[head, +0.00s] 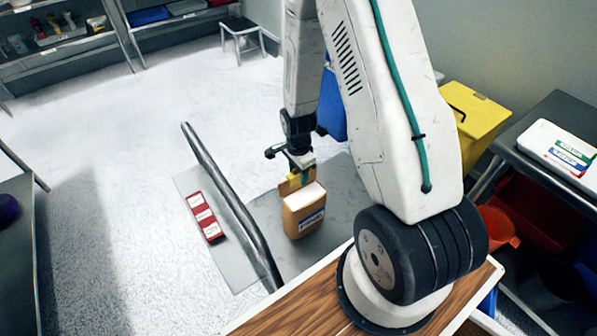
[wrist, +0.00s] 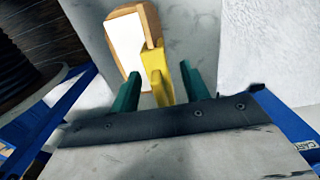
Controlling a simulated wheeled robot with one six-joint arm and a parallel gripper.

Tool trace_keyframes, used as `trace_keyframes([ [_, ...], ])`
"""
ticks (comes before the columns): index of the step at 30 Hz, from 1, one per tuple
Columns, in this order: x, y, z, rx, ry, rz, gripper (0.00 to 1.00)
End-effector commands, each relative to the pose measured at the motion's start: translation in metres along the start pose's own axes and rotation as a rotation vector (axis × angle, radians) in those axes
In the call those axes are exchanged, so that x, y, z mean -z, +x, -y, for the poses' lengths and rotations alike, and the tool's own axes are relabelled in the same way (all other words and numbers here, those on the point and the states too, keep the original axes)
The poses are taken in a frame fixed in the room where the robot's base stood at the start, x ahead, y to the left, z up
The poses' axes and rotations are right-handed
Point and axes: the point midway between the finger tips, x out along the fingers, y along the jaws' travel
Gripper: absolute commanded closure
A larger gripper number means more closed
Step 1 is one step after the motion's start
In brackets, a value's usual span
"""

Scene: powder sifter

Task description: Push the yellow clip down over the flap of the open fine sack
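The fine sack (head: 303,216) is a tan block with a white top and a blue label, upright on a grey surface. In the wrist view its white top (wrist: 126,43) shows inside a tan rim. The yellow clip (wrist: 157,72) is at the sack's edge beside the white top; in the head view the clip (head: 292,181) shows partly behind the sack. My gripper (wrist: 160,80) has its two green fingers on either side of the clip, with gaps visible between. In the head view my gripper (head: 300,169) points down at the sack's far edge. I cannot tell how deep the clip sits on the flap.
A dark rail (head: 232,205) runs left of the sack. A red strip with white panels (head: 204,216) lies beyond it. A yellow bin (head: 468,125) and a side table (head: 530,125) stand right. The floor at left is clear.

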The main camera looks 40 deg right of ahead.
Motion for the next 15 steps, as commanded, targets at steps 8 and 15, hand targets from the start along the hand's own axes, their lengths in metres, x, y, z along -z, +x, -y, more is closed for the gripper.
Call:
trace_keyframes([
  [8, 0.0, -0.025, 0.001, 0.004, 0.0, -0.001, 0.54],
  [15, 0.0, -0.063, 0.001, 0.003, 0.0, -0.001, 0.54],
])
